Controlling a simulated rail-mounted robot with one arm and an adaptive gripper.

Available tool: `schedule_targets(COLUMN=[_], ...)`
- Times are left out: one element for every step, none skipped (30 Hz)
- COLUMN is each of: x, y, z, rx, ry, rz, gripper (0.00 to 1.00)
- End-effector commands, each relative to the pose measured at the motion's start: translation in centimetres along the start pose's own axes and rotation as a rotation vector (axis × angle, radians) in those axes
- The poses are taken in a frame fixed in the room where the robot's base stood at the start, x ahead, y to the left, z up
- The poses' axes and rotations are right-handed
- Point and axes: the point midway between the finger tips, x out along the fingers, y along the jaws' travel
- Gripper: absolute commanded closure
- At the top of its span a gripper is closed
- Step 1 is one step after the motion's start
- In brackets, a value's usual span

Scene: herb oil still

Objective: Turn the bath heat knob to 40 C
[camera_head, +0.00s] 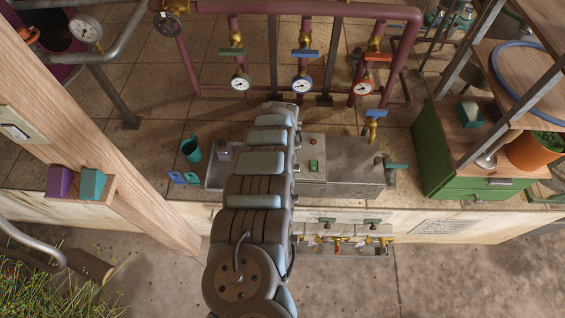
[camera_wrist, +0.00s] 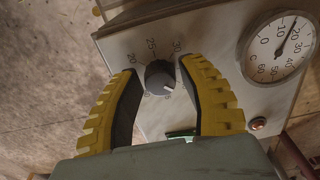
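The bath heat knob (camera_wrist: 159,77) is a small dark round knob on a pale metal panel (camera_wrist: 215,37) in the wrist view. Its white mark points to the lower right. The printed numbers 20, 25 and 30 show around its upper side; the scale on the right is covered by a finger. My gripper (camera_wrist: 160,68) is open, its yellow-ribbed fingers on either side of the knob. I cannot tell whether they touch it. A round Celsius gauge (camera_wrist: 278,47) beside the knob has its needle between 10 and 20. In the camera_head view my arm hides the gripper and knob.
A small orange lamp (camera_wrist: 258,124) sits below the gauge. In the camera_head view, a metal bath box (camera_head: 342,160) stands right of my arm, a teal mug (camera_head: 190,149) left of it. Pipes with gauges (camera_head: 302,84) rise behind; a green cabinet (camera_head: 460,165) stands right.

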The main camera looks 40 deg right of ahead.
Motion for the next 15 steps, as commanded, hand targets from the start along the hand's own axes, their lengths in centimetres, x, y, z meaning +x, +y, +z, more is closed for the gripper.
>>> schedule_targets(x=[0.01,0.0,-0.01,-0.02,-0.02,-0.03,-0.03,-0.03,-0.05,-0.07,-0.12,-0.24,-0.36,-0.54,-0.83], y=[0.0,0.0,0.0,-0.01,-0.01,-0.01,-0.01,-0.01,-0.02,-0.02,-0.03,-0.05,-0.07,-0.1,-0.15], z=[0.0,-0.01,-0.01,-0.01,-0.02,-0.02,-0.02,-0.02,-0.02,-0.01,-0.01,0.01,0.02,0.02,0.0], rx=[0.0,0.0,0.0,0.0,0.0,0.0,0.0,0.0,0.0,0.0,0.0,0.0,0.0,0.0,0.001], ry=[0.0,0.0,0.0,0.0,0.0,0.0,0.0,0.0,0.0,0.0,0.0,0.0,0.0,-0.001,0.0], rz=[0.0,0.0,0.0,0.0,0.0,0.0,0.0,0.0,0.0,0.0,0.0,0.0,-0.001,-0.001,-0.002], gripper=[0.43,0.42,0.42,0.42,0.42,0.42,0.42,0.42,0.42,0.42,0.42,0.42,0.42,0.42,0.42])
